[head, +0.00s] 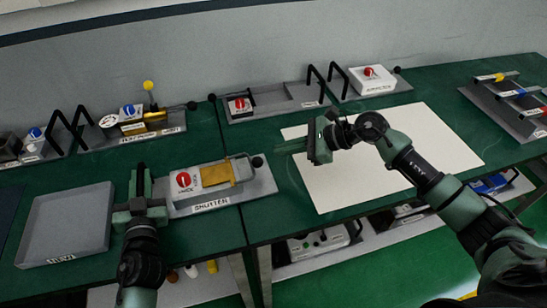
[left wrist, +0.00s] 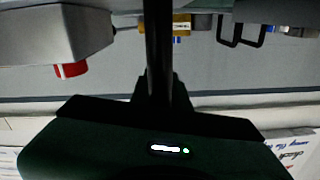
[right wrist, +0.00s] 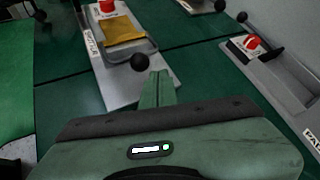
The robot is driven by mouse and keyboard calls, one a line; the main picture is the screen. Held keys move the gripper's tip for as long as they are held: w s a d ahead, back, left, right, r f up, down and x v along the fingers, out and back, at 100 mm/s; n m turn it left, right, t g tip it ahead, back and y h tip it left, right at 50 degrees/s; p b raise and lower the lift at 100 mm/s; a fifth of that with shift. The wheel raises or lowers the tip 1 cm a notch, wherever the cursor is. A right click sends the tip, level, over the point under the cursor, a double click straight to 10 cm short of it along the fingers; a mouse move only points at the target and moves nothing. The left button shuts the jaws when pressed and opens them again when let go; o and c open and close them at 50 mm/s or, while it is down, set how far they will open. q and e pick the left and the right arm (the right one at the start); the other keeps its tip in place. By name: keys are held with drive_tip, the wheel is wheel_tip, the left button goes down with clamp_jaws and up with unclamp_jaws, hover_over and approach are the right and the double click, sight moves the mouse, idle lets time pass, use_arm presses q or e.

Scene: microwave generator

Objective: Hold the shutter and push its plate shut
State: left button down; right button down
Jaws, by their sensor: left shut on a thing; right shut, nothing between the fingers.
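The shutter (head: 245,189) is a grey base labelled SHUTTER on the green bench. It carries a white box with a red knob (head: 184,180), a yellow plate (head: 217,174) and a black ball knob (head: 257,161) at its right end. My left gripper (head: 140,187) is shut at the shutter's left end, on its black handle (left wrist: 158,50); the grip is partly hidden. My right gripper (head: 284,147) is shut and empty, right of the ball knob and apart from it. In the right wrist view, its fingertips (right wrist: 158,75) point toward the ball (right wrist: 139,61) and the yellow plate (right wrist: 122,35).
A grey tray (head: 65,225) lies left of the shutter. Other units with black handles stand along the back, including one with a red knob (head: 239,105) and a white box (head: 371,79). A bare cream mat (head: 400,165) lies under and right of my right arm.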

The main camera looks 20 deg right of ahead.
use_arm(q)
drive_tip(key=shift+f, duration=0.3)
use_arm(e)
drive_tip(key=shift+d, duration=0.1)
use_arm(q)
drive_tip(key=c, duration=1.3)
unclamp_jaws()
use_arm(e)
drive_tip(key=v, duration=1.2)
use_arm(q)
drive_tip(key=shift+r, duration=0.1)
drive_tip(key=shift+s, duration=0.2)
drive_tip(key=s, duration=1.1)
drive_tip(key=shift+s+d, duration=0.15)
drive_tip(key=shift+s, duration=0.15)
